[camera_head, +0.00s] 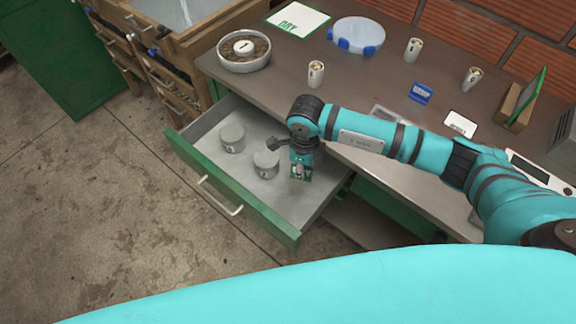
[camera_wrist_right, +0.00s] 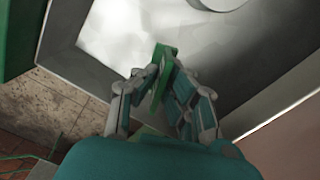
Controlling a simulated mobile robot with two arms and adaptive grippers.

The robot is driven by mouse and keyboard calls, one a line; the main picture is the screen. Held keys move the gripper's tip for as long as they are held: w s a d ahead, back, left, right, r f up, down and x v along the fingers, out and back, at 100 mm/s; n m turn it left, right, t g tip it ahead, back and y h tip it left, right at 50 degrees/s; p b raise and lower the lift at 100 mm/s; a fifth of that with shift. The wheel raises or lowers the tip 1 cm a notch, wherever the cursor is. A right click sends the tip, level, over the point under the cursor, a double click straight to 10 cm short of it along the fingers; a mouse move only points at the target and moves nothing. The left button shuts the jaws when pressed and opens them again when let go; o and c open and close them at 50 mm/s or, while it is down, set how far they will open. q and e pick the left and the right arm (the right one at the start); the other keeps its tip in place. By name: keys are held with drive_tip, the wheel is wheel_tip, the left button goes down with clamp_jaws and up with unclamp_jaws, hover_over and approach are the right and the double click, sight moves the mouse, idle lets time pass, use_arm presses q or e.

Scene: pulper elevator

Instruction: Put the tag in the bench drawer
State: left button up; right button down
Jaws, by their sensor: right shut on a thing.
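The bench drawer (camera_head: 199,173) is pulled out from the bench, with a green front and a grey inside. My right gripper (camera_head: 300,172) is over the right part of the open drawer. It is shut on a small green tag (camera_head: 303,177), which also shows edge-on between the fingers in the right wrist view (camera_wrist_right: 158,72). In that view the drawer floor (camera_wrist_right: 120,35) lies below the tag. I cannot tell whether the tag touches the floor. Fingers hide part of the tag. My left gripper is not in view.
Two grey weights, one (camera_head: 232,138) farther back and one (camera_head: 266,164) nearer my gripper, stand in the drawer. The drawer's front-left floor is bare.

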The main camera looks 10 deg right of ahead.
sight(300, 189)
wheel_tip(300, 189, down, 7)
drive_tip(key=shift+p, duration=0.4)
drive_tip(key=shift+f, duration=0.35)
drive_tip(key=shift+f, duration=0.15)
drive_tip(key=c, duration=1.5)
unclamp_jaws()
